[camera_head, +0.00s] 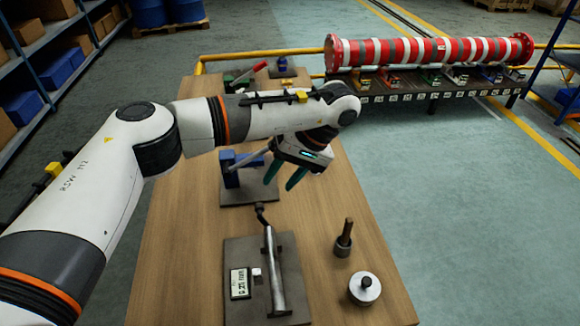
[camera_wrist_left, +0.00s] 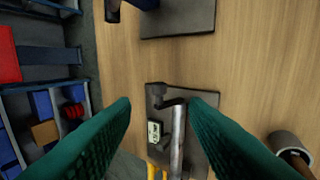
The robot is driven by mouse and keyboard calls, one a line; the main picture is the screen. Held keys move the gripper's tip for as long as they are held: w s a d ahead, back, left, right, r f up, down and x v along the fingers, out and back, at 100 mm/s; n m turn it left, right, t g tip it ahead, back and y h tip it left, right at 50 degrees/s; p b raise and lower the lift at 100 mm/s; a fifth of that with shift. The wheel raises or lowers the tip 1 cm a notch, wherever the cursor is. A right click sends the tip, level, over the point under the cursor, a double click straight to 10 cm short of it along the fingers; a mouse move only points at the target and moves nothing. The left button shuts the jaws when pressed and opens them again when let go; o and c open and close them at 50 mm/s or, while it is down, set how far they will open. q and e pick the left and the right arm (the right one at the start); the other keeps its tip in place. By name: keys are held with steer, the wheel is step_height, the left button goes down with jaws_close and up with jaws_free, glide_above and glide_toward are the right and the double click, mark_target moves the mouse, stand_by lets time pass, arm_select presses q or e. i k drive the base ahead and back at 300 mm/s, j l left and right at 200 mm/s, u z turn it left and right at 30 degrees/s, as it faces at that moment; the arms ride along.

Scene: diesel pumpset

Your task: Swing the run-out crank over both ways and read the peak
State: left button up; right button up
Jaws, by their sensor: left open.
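The run-out fixture is a dark plate (camera_head: 288,240) on the wooden bench, carrying a bright steel shaft (camera_head: 273,270). A dark bent crank (camera_head: 261,212) sticks out from the shaft's far end; it also shows in the left wrist view (camera_wrist_left: 170,102). A small display (camera_head: 240,283) stands left of the shaft; its digits are too blurred to read surely. It also shows in the left wrist view (camera_wrist_left: 154,132). My left gripper (camera_head: 280,182) is open and empty, with green fingers, above and beyond the crank. My right gripper is not in view.
A blue stand (camera_head: 231,170) on a second plate is behind the crank, beside my gripper. A cup with a brown handle (camera_head: 344,240) and a round metal piece (camera_head: 364,289) stand right of the fixture. A red-and-white roll (camera_head: 430,51) lies on a far rack.

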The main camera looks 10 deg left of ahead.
mark_target(277, 295)
steer(key=i+l+u, duration=0.1)
steer(key=l+u, duration=0.3)
steer(key=l, duration=0.5)
steer(key=l+u, duration=0.4)
steer(key=l, duration=0.5)
